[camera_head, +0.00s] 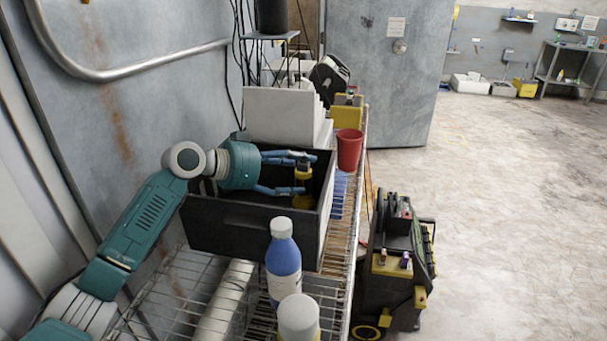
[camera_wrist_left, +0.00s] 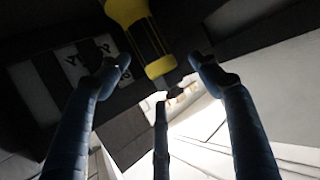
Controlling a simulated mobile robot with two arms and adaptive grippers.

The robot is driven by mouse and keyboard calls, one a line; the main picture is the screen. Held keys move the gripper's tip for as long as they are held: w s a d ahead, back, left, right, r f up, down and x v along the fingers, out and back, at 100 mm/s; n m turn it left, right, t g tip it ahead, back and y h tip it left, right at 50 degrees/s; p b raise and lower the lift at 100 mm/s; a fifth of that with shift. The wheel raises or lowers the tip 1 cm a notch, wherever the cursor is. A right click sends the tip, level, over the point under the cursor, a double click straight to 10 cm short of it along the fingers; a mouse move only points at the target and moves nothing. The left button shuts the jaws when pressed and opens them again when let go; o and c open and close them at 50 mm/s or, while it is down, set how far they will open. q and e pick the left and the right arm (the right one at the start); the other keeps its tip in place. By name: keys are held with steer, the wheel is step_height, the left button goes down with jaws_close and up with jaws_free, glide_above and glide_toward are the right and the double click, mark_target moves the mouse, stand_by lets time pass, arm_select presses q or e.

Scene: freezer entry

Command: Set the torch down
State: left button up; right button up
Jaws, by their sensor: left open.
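The yellow and black torch (camera_head: 303,174) is inside the black crate (camera_head: 235,222), by its right end. In the left wrist view the torch (camera_wrist_left: 145,42) shows at the top, beyond my fingertips and roughly between them. My left gripper (camera_head: 308,173) reaches into the crate from the left, with its blue fingers spread on either side of the torch. The fingers look open and not closed on it. The torch's lower part is partly hidden by the fingers and the crate wall. My right gripper is not in view.
The crate stands on a wire shelf (camera_head: 180,290). A red cup (camera_head: 349,150) is behind its right corner, and a blue bottle (camera_head: 283,262) and a white-capped bottle (camera_head: 298,318) stand in front. A black and yellow machine (camera_head: 397,270) is on the floor right of the shelf.

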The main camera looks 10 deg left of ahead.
arm_select(q)
steer(key=b+v, duration=0.1)
steer(key=v, duration=0.3)
steer(key=shift+s+a+f, duration=0.1)
steer(key=shift+a+f, duration=0.05)
steer(key=shift+s+a+r, duration=0.15)
steer(key=shift+s+r, duration=0.05)
steer(key=shift+r, duration=0.05)
